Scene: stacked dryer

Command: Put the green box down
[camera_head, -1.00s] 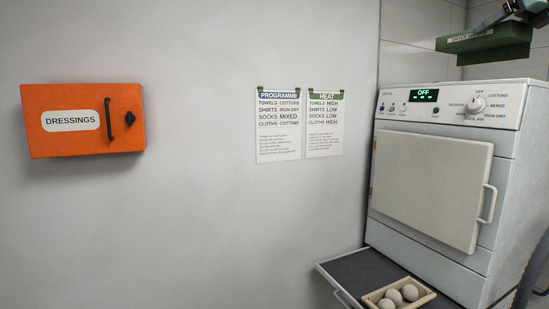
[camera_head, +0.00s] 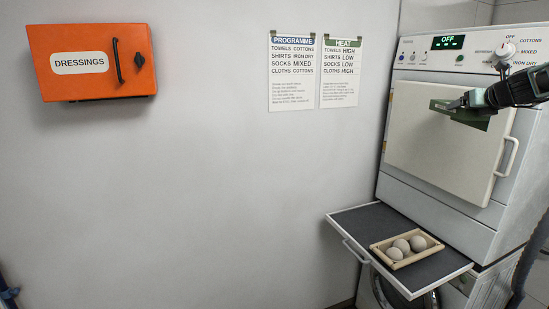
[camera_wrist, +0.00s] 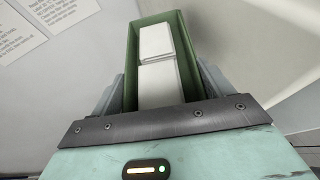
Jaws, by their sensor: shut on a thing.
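The green box (camera_head: 462,113) is held in front of the dryer's white door in the head view, above the pull-out shelf (camera_head: 345,217). My gripper (camera_head: 466,101) comes in from the right and is shut on the box. In the wrist view the green box (camera_wrist: 132,50) is open-topped and sits between the fingers of my gripper (camera_wrist: 160,88). White folded or block-like items (camera_wrist: 157,68) lie inside it. Its near end is hidden by my gripper body.
A wooden tray (camera_head: 376,247) with several pale balls stands on the shelf's right part. The shelf's left and back parts are bare. The closed dryer (camera_head: 440,180) stands behind, its display reading OFF.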

